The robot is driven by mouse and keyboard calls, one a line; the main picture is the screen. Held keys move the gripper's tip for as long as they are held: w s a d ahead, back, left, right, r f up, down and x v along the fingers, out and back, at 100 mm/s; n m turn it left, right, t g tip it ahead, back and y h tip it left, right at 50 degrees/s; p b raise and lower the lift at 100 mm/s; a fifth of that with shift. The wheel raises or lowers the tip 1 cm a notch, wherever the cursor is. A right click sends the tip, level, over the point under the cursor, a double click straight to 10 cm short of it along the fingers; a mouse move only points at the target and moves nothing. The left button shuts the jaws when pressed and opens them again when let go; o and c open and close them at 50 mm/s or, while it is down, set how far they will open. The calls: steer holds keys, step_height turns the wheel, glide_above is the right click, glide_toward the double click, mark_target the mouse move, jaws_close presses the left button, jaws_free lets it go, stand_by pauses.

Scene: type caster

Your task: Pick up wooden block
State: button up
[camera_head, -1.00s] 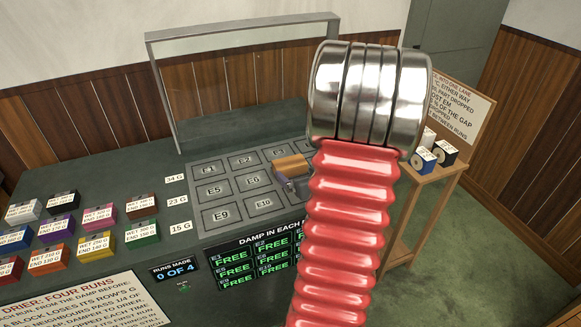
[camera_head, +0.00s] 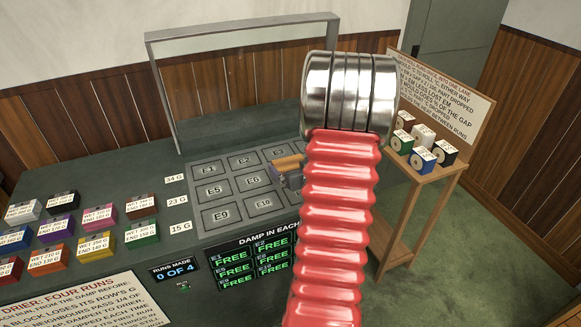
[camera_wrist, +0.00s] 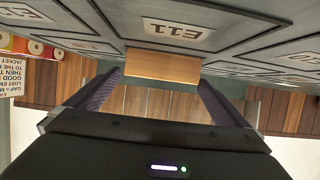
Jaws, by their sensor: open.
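The wooden block (camera_head: 288,161) is orange-brown and sits among the numbered cells of the grey plate, partly hidden behind my gripper and arm in the head view. In the wrist view the block (camera_wrist: 162,64) shows as a plain tan bar near the E11 label, at or just past the fingertips and between them. My gripper (camera_wrist: 157,82) is open, with one dark purple finger on each side and a gap to the block. In the head view my gripper (camera_head: 290,179) is small and half hidden beside the block. I cannot tell whether a finger touches it.
The grey cell plate (camera_head: 215,213) lies on a dark green table. Coloured labelled boxes (camera_head: 98,218) stand at left. A metal-framed clear panel (camera_head: 163,95) rises behind. A wooden side stand (camera_head: 415,185) at right holds several small coloured blocks. The cells at left look bare.

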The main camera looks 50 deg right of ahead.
mark_target(290, 163)
steer(key=shift+x, duration=1.6)
steer(key=shift+c, duration=0.5)
steer(key=c, duration=0.9)
